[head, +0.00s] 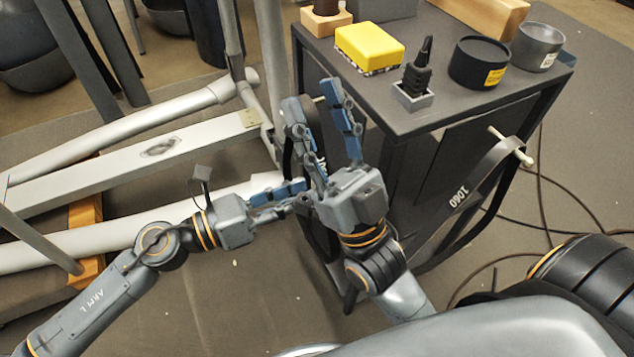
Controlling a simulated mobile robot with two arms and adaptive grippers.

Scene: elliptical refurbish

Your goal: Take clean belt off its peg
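A black belt marked 1060 (459,196) hangs in a long loop from a pale peg (525,158) on the right side of the black cart. Another dark belt-like loop (287,158) hangs at the cart's left side, partly hidden by my grippers. I cannot tell which one is the clean belt. My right gripper (313,96) is open, its fingers pointing up along the left side of the cart, near that second loop. My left gripper (303,197) reaches in from the left, its fingertips beside the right gripper and close to the loop. Its tips are partly hidden, so its grip is unclear.
The cart top (440,118) holds a yellow block (369,46), a black tool in a grey holder (418,75), a black tin (479,63) and a grey tin (537,47). An exercise machine frame (150,148) stands left. Cables (540,190) lie on the floor at right.

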